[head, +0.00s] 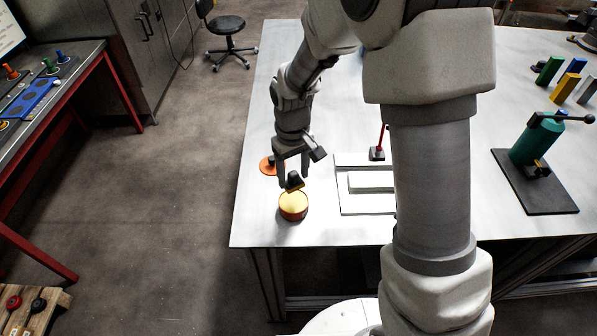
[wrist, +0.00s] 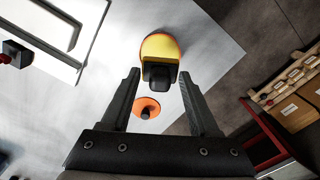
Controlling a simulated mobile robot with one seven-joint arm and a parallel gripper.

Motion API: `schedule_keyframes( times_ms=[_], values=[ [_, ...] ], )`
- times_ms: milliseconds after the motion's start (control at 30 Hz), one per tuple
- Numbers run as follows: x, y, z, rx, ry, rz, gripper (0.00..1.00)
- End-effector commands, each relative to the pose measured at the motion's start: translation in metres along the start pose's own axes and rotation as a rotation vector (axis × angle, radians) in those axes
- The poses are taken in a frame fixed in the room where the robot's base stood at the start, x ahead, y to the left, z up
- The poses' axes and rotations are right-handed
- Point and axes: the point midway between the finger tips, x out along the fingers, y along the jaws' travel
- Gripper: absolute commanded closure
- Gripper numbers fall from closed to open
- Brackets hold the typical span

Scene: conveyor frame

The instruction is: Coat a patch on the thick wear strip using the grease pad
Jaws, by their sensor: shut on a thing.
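My gripper (head: 292,168) is shut on the black handle of the grease pad (head: 294,181), which has a yellow face below. In the wrist view the pad (wrist: 160,48) sits between the fingertips, over an orange tin. The tin (head: 293,211) stands near the table's front left corner, with yellow on top. The pad is at or just above its mouth; I cannot tell if they touch. A pale plate (head: 350,207) with raised strips, one of them thicker-looking (head: 370,181), lies to the right. My arm hides its right side.
An orange disc with a dark knob (head: 267,166) lies behind the tin; it also shows in the wrist view (wrist: 147,107). A red-handled tool on a black block (head: 377,154) stands behind the plate. A green press (head: 535,143) and coloured blocks (head: 549,70) are at right.

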Motion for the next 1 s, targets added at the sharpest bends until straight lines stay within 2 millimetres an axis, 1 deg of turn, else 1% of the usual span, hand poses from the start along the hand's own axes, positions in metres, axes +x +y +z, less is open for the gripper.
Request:
schedule_keyframes(
  times_ms=[133,267,467,700,800,1000],
  values=[
    [-0.002,-0.002,-0.001,-0.009,0.000,0.000,0.83],
    [0.003,-0.003,-0.001,-0.011,0.000,0.000,0.83],
    [0.018,-0.002,-0.001,-0.010,0.001,0.000,0.83],
    [0.045,-0.002,-0.001,-0.010,-0.001,0.000,0.83],
    [0.053,-0.002,-0.001,-0.010,0.001,0.000,0.83],
    [0.059,-0.002,-0.001,-0.010,0.001,0.000,0.83]
  ],
)
